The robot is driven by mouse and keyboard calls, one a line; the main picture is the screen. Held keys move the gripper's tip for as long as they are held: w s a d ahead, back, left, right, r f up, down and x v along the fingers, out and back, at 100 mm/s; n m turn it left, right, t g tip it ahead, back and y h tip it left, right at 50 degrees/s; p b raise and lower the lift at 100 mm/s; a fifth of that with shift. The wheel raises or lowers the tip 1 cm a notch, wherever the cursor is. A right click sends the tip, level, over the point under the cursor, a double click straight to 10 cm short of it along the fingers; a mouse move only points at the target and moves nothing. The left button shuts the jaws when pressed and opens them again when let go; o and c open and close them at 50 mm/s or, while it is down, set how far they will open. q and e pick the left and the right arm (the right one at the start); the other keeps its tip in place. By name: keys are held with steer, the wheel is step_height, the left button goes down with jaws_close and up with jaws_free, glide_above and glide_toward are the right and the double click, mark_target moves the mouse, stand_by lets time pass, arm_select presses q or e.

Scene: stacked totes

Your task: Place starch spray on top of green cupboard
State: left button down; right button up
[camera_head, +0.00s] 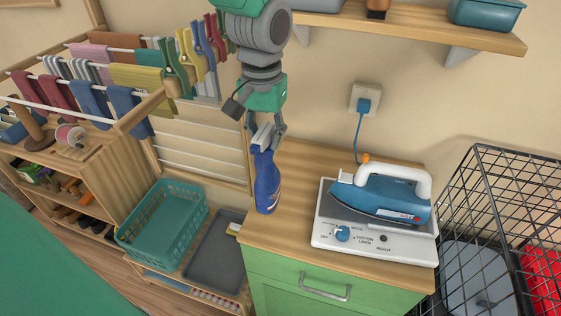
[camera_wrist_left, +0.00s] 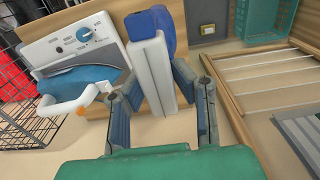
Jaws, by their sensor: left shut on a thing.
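The starch spray (camera_head: 267,182) is a blue bottle with a white and grey head. My left gripper (camera_head: 265,132) comes down from above and is shut on its upper part. The bottle is upright over the left part of the green cupboard's wooden top (camera_head: 291,167); I cannot tell if its base touches. The cupboard has a green drawer front with a grey handle. In the left wrist view the bottle (camera_wrist_left: 153,72) is between the fingers of the gripper (camera_wrist_left: 163,88). My right gripper is not in view.
A blue iron (camera_head: 385,198) rests on a white control panel (camera_head: 330,236) on the cupboard's right side. Its cord runs to a wall socket (camera_head: 364,100). A wire basket (camera_head: 480,220) stands right. Left are a teal crate (camera_head: 160,232), grey tray (camera_head: 212,255) and drying rack (camera_head: 140,115).

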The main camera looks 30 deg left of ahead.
mark_target(270, 157)
arm_select(q)
steer(key=f, duration=0.6)
steer(key=shift+w+d+f+p, duration=0.25)
steer(key=shift+f+p, duration=0.05)
steer(key=shift+f, duration=0.1)
steer(key=shift+w+a, duration=0.1)
steer(key=c, duration=1.3)
jaws_free()
steer(key=shift+a+f, duration=0.1)
steer(key=shift+c, duration=0.2)
steer(key=shift+r, duration=0.55)
step_height(270, 157, up, 11)
steer(key=shift+b, duration=0.65)
